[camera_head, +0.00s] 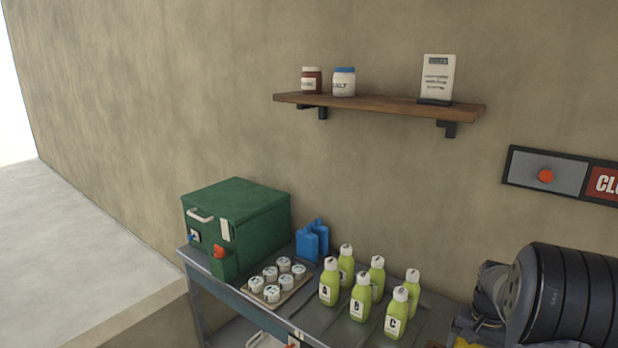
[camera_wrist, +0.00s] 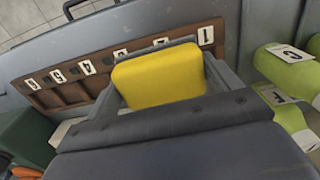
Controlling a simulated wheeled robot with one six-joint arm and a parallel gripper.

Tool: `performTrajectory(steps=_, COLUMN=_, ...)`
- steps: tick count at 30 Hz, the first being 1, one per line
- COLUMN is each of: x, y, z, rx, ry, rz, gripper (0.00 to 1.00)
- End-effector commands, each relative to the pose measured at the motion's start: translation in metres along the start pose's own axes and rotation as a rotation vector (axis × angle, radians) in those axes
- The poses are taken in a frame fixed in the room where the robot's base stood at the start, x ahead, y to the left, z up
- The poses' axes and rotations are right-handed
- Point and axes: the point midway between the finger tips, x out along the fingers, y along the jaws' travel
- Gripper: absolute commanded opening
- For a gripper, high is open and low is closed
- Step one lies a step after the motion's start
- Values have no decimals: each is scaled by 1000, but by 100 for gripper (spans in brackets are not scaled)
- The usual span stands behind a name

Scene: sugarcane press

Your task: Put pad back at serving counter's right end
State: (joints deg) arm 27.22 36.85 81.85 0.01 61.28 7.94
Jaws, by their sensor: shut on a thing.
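A yellow pad (camera_wrist: 160,78) with a grey backing edge is in the middle of the wrist view. My gripper (camera_wrist: 162,90) is shut on it, with grey fingers at its left and right sides. A grey counter (camera_head: 318,320) stands against the wall in the head view, with its right part cut off or hidden. In the wrist view the pad is in front of a brown rack (camera_wrist: 72,92) with numbered labels; I cannot tell whether they touch. A bit of yellow shows at the bottom right of the head view, beside my dark arm.
On the counter are a green cooler (camera_head: 238,225), blue packs (camera_head: 312,242), a tray of white-lidded cups (camera_head: 278,280) and several lime-green bottles (camera_head: 362,298). A wooden shelf (camera_head: 380,106) and a panel with a red button (camera_head: 545,175) are on the wall.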

Motion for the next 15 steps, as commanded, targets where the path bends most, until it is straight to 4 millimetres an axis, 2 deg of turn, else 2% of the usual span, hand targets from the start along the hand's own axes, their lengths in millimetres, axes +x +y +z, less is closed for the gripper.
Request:
performTrajectory(steps=11, x=-17, y=-73, z=1, rx=-171, ry=2, rz=0, gripper=58)
performTrajectory(steps=14, x=-23, y=-102, z=2, rx=-238, ry=2, rz=0, gripper=58)
performTrajectory(steps=15, x=-27, y=-119, z=2, rx=-276, ry=2, rz=0, gripper=58)
